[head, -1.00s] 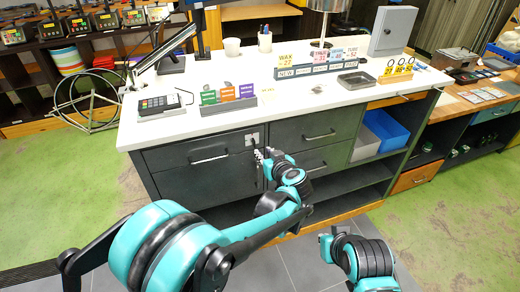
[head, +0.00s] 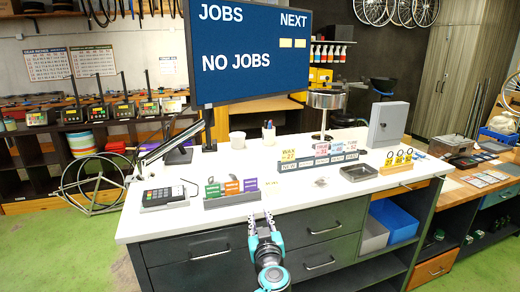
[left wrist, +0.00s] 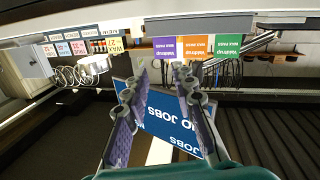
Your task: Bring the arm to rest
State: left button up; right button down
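My left gripper (head: 263,220) is at the front edge of the white counter (head: 340,185), in front of the dark drawers. Its arm comes up from the bottom of the head view. In the left wrist view its two fingers (left wrist: 162,80) stand apart with nothing between them, so it is open and empty. The blue "NO JOBS" screen shows behind the fingers there. My right gripper is in neither view.
A card reader (head: 163,196) and a holder with green, orange and purple packs (head: 231,193) stand near the counter's front edge. A large job screen (head: 250,50) rises at the back. A dark tray (head: 358,173) and a grey box (head: 388,124) stand to the right.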

pick_arm(q)
jog(key=s+a+r+m+t+h, duration=0.1)
jog(key=s+a+r+m+h, duration=0.1)
jog(key=s+r+m+h, duration=0.4)
jog(key=s+a+f+n+g+y, duration=0.1)
jog(key=s+a+f+g+y, duration=0.1)
jog(key=s+a+f+g, duration=0.3)
jog(key=s+a+f+n+g+y, duration=0.1)
jog(key=s+a+f+n+g, duration=0.1)
jog(key=s+a+f+g, duration=0.4)
jog(key=s+a+f, duration=0.5)
jog(key=s+f, duration=0.5)
jog(key=s, duration=0.3)
jog(key=shift+a+f+y, duration=0.15)
jog(key=shift+f+y, duration=0.1)
jog(key=shift+y, duration=0.15)
